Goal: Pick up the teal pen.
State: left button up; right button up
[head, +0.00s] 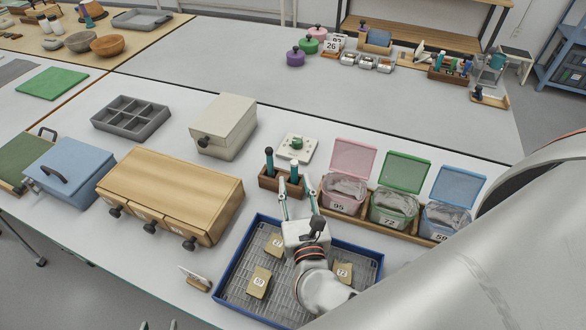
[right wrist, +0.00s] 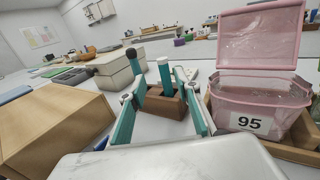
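A brown wooden holder (head: 268,182) stands on the white table with two upright pens. The right one, a teal pen (head: 294,174), has a pale top end in the right wrist view (right wrist: 165,76). The left pen (head: 269,160) has a dark rounded top and a teal-looking body; it also shows in the right wrist view (right wrist: 131,56). My right gripper (head: 296,183) is open just in front of the holder. In the right wrist view its fingers frame the teal pen; I cannot tell whether they touch it. My left gripper (head: 158,326) shows only its fingertips, apart, at the bottom edge.
Pink (head: 344,203), green (head: 392,209) and blue (head: 445,218) open-lidded bins stand right of the holder. A blue-rimmed tray (head: 230,262) with numbered tan blocks lies below my right gripper. A wooden drawer box (head: 172,184) stands left, a white stand (head: 297,147) behind.

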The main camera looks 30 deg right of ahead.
aim_at(295, 171)
jog(key=shift+d+p+x, duration=0.2)
jog(key=shift+p+x, duration=0.1)
jog(key=shift+x, duration=1.3)
jog(key=shift+d+p+x, duration=0.15)
jog(key=shift+p+x, duration=0.15)
jog(key=shift+x, duration=1.25)
jog(key=shift+s, duration=0.1)
grip_shut()
